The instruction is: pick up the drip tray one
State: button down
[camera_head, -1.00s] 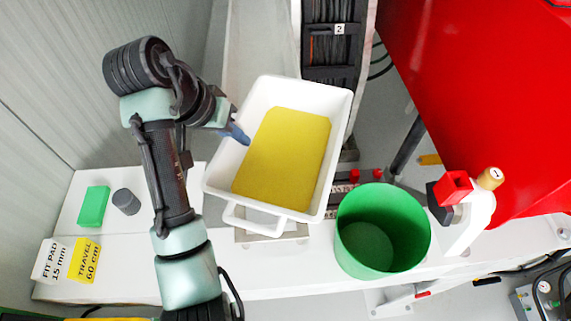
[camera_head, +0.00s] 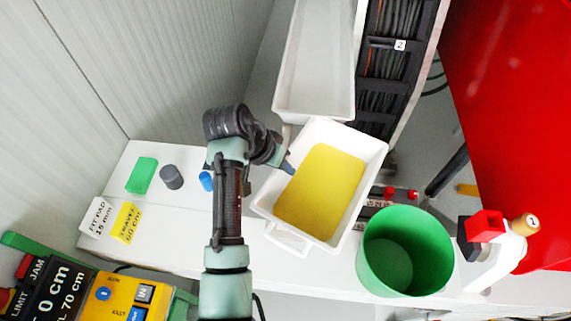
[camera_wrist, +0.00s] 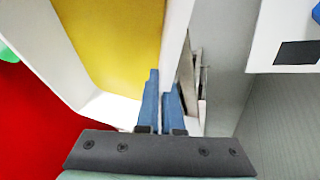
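The drip tray is a white, deep rectangular tray (camera_head: 365,190) with yellow contents and a handle at its near end. In the wrist view the two blue fingers (camera_wrist: 162,105) are close together and straddle the white wall of the tray (camera_wrist: 174,45), with the yellow inside to the left. The gripper looks shut on this wall. Whether the tray's underside touches anything is hidden.
A second white tray (camera_head: 315,70) stands behind. The green bucket (camera_head: 452,255) is close on the right, with a red-topped white device (camera_head: 490,240) beyond. A green block (camera_head: 142,175), a grey cylinder (camera_head: 172,177) and a blue cylinder (camera_head: 206,181) stand on the bench at left.

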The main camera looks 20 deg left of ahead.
jog(key=c, duration=1.5)
grip_release()
jog(key=shift+f, duration=0.15)
jog(key=o, duration=0.4)
jog(key=shift+r, duration=0.3)
jog(key=v, duration=1.2)
jog(key=shift+f, duration=0.1)
